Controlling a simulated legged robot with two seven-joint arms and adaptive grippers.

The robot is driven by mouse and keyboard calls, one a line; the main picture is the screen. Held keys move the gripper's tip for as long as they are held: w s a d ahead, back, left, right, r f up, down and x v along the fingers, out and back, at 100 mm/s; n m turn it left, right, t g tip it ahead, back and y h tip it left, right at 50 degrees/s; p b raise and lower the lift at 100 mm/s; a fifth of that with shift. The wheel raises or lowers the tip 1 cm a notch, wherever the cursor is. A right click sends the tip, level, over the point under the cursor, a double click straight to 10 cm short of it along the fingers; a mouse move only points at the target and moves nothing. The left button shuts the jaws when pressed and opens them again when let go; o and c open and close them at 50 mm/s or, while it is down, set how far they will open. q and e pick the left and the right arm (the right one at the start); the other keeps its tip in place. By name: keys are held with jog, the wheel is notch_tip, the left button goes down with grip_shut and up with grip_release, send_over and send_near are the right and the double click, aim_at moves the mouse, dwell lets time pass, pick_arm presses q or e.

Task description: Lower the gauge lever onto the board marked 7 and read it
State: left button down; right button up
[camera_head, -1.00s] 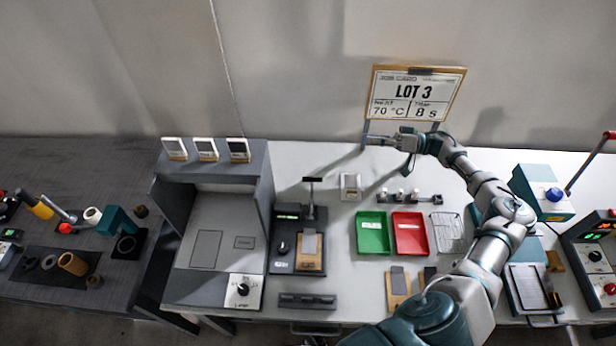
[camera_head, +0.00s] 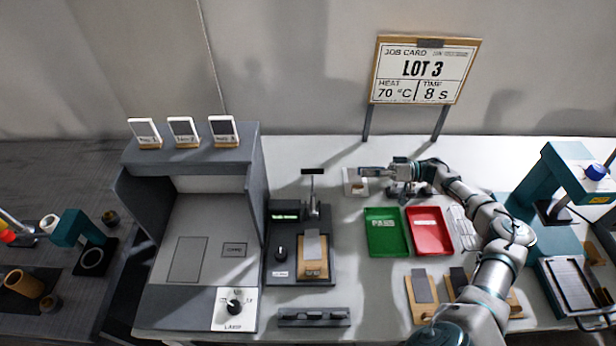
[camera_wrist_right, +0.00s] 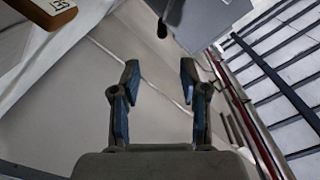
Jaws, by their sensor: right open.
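The gauge (camera_head: 283,268) is a dark unit on the white table with a small lit green display. Its post carries a black T-shaped lever handle (camera_head: 312,172), which stands raised. A grey board (camera_head: 313,247) on a wooden carrier (camera_head: 314,270) lies on the gauge's base, below the post; I cannot read a number on it. My right gripper (camera_head: 363,172) is right of the lever, apart from it, and points left. In the right wrist view my right gripper (camera_wrist_right: 160,80) is open with nothing between its fingers. My left gripper is not in view.
A grey booth (camera_head: 140,200) stands left of the gauge. Green (camera_head: 386,250) and red (camera_head: 446,248) trays lie to the right, with more boards (camera_head: 421,286) in front. A small white box (camera_head: 349,188) is below the right gripper. The job card (camera_head: 424,70) stands behind.

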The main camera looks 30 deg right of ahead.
aim_at(314, 173)
jog(key=x, duration=1.7)
jog(key=shift+w+a+r, duration=0.1)
jog(key=shift+a+r, duration=0.1)
jog(key=shift+a, duration=0.2)
jog(key=shift+d, duration=0.25)
jog(key=shift+d+f, duration=0.2)
jog(key=shift+d, duration=0.1)
jog(key=c, duration=0.6)
grip_shut()
jog(key=shift+a+r, duration=0.1)
jog(key=shift+a, duration=0.2)
